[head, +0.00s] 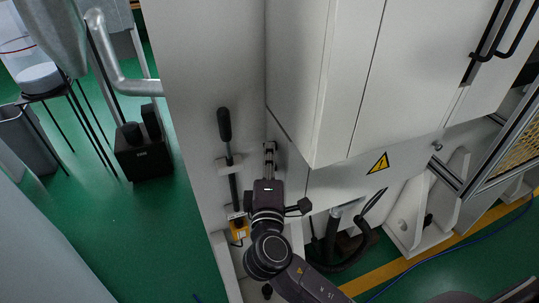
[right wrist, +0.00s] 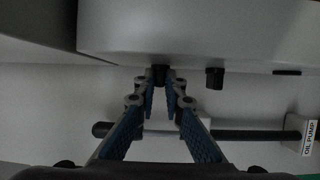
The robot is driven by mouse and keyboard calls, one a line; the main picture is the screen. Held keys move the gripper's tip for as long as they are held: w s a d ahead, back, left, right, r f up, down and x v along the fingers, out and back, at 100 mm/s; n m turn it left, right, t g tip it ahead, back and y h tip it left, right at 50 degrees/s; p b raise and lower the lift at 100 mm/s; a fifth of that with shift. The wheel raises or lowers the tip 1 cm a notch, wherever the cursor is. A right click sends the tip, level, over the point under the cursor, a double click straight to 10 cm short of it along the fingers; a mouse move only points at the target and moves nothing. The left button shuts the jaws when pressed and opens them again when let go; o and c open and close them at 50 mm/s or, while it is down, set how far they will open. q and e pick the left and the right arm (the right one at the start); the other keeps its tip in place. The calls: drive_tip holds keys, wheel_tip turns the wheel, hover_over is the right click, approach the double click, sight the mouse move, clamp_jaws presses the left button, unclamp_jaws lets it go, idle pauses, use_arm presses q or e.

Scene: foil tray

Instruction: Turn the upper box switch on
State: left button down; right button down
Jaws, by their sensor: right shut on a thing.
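A white upper box (head: 345,80) is fixed to the grey wall panel, and its underside (right wrist: 200,35) fills the top of the right wrist view. Two small black knobs stick out of that edge: a left switch knob (right wrist: 160,73) and a right knob (right wrist: 214,78). My right gripper (head: 270,148) is beside the box's lower left edge. In the right wrist view its fingers (right wrist: 160,90) converge on the left knob and are shut on it. The fingertips partly cover this knob, and its on or off position cannot be told. My left gripper is not in view.
A black-handled lever (head: 225,125) stands on the panel left of my gripper. A plate reading "OIL PUMP" (right wrist: 308,136) is at right in the wrist view. A warning triangle (head: 378,163) marks the lower panel.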

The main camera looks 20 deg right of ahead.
drive_tip(key=c, duration=2)
unclamp_jaws()
drive_tip(key=shift+s, duration=0.1)
drive_tip(key=v, duration=1.2)
drive_tip(key=shift+f, duration=0.1)
